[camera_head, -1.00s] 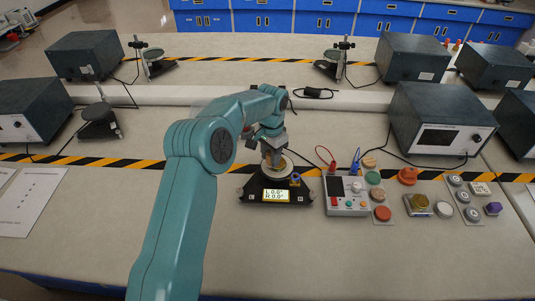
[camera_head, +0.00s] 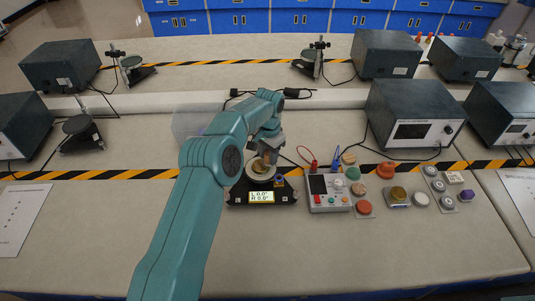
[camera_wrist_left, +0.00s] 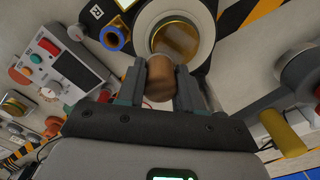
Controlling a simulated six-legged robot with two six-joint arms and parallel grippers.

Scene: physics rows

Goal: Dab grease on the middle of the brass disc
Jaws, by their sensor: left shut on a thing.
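The brass disc (camera_wrist_left: 176,38) lies inside a pale ring on a black stand; in the head view the disc (camera_head: 260,171) is partly covered by my gripper. The stand (camera_head: 240,197) has a lit display at its front. My left gripper (camera_wrist_left: 160,88) is shut on a brown, rounded cylinder (camera_wrist_left: 159,82). In the head view my left gripper (camera_head: 266,156) is right over the disc. The cylinder's end overlaps the disc's edge in the wrist view; I cannot tell whether they touch. I see no separate grease. My right gripper is not in view.
A control box (camera_head: 329,192) with red and blue leads stands just right of the stand. Several coloured knobs and buttons lie further right. Large grey instrument boxes (camera_head: 414,112) stand behind. The table front (camera_head: 330,250) is clear.

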